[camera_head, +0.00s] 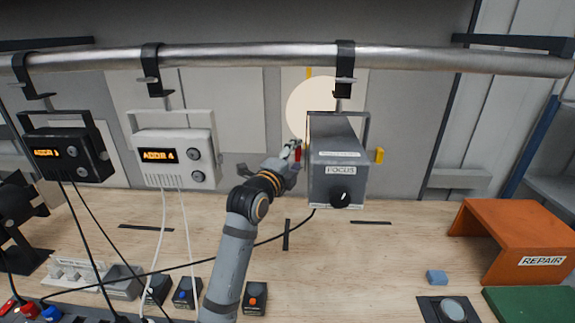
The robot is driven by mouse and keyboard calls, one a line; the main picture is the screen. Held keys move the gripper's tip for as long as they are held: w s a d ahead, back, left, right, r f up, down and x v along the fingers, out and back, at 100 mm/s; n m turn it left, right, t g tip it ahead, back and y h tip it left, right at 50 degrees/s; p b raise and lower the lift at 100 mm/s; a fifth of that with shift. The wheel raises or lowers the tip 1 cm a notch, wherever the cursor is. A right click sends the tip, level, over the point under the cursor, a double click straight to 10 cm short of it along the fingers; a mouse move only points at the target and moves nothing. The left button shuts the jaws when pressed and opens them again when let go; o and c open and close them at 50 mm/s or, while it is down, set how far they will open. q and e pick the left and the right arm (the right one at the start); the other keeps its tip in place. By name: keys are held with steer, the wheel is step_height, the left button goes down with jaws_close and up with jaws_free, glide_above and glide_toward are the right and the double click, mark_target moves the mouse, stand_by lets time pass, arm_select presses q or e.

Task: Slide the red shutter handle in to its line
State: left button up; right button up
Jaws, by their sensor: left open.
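The grey FOCUS lamp box (337,170) hangs from the metal pipe above the bench, with a black knob on its front. The red shutter handle (298,153) shows as a small red piece at the left side of the box. My left gripper (294,150) is open at the red handle, its fingers partly over it; I cannot tell whether they touch it. A yellow handle (379,155) sticks out on the right side of the box. A pale light disc (315,103) shows on the wall behind. My right gripper is not in view.
A white ADDR 4 box (176,150) and a black box (68,153) hang to the left. Pedals and cables lie at the front left of the bench. An orange REPAIR stand (510,240) and a blue block (437,277) are at the right. The bench middle right is clear.

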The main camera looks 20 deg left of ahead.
arm_select(q)
steer(key=s, duration=0.9)
steer(key=shift+s+a, duration=0.4)
steer(key=shift+a, duration=0.05)
